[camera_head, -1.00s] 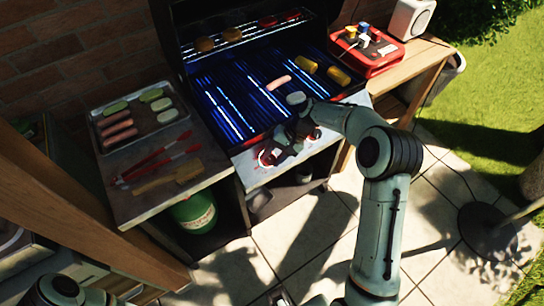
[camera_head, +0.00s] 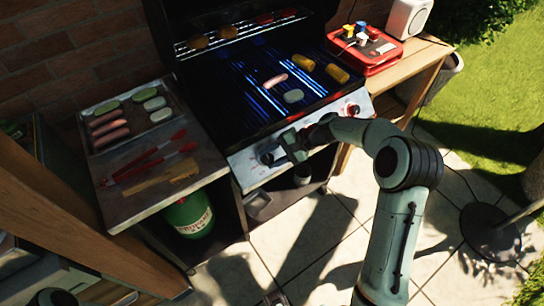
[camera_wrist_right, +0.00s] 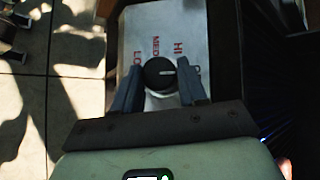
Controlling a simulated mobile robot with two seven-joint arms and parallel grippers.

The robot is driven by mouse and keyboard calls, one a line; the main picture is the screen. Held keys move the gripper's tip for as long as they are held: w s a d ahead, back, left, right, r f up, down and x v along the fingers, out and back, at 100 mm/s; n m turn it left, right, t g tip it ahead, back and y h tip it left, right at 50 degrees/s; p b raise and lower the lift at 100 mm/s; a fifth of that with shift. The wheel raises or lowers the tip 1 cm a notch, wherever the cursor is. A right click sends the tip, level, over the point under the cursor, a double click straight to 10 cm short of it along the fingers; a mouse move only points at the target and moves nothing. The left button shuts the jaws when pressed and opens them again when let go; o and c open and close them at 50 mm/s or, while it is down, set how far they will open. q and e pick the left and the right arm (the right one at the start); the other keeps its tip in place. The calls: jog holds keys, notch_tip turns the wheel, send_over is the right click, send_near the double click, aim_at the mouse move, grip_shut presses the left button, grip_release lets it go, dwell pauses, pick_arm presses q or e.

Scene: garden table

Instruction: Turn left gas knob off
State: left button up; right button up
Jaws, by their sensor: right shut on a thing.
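The grill's control panel (camera_head: 245,176) has a left gas knob (camera_head: 267,158) and a right gas knob (camera_head: 353,110), which shows red at its base. My right gripper (camera_head: 278,155) is at the left knob. In the right wrist view, the gripper (camera_wrist_right: 157,88) has its two fingers on either side of the round black knob (camera_wrist_right: 158,73), shut on it. The knob's white pointer line points right, towards a small mark beside HI; LO and MED are printed to the left. My left gripper is out of view.
The grill grate (camera_head: 262,85) carries sausage, corn and a pale slice, with blue glow in its middle and right. A tray (camera_head: 96,146) of food and red tongs (camera_head: 150,160) lie on the left shelf. A green gas bottle (camera_head: 190,216) stands below.

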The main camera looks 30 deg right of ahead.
jog(key=o, duration=1.1)
jog(key=shift+c, duration=0.2)
jog(key=v, duration=1.3)
jog(key=shift+d+p, duration=0.2)
jog(key=shift+p, duration=0.15)
jog(key=shift+r, duration=0.1)
